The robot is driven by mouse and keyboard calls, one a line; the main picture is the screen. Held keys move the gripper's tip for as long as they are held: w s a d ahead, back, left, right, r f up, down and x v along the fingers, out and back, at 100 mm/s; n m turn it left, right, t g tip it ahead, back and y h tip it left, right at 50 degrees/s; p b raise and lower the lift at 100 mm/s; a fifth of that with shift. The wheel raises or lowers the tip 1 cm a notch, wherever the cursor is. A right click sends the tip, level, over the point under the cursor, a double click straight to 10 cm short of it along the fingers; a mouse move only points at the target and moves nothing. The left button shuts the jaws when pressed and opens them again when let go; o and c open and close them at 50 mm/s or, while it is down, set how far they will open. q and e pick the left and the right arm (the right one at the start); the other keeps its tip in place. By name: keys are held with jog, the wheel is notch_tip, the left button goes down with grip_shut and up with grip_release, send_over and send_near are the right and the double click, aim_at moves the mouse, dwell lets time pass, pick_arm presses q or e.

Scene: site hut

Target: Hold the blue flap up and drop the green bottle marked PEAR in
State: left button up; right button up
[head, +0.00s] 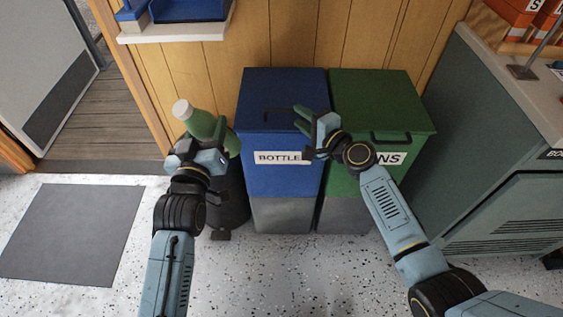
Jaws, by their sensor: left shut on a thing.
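A green bottle with a white cap (204,124) is in my left gripper (207,148), which is shut on it at the left of the blue bin. The bottle is tilted, with its cap up and to the left; no PEAR marking can be read. The blue flap (285,88) lies down on top of the blue bin (255,178), labelled BOTTLE with the end of the word hidden.
A green bin (402,95) with a partly hidden label ending in NS stands against the blue bin's right. A dark round container (238,207) is below my left gripper. A grey-green cabinet (490,130) is at the right. A dark mat (70,235) lies at the left.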

jog(key=v, duration=0.5)
jog(key=shift+s+d, duration=0.2)
pick_arm(q)
jog(key=shift+r, duration=0.1)
pick_arm(e)
jog(key=shift+r, duration=0.15)
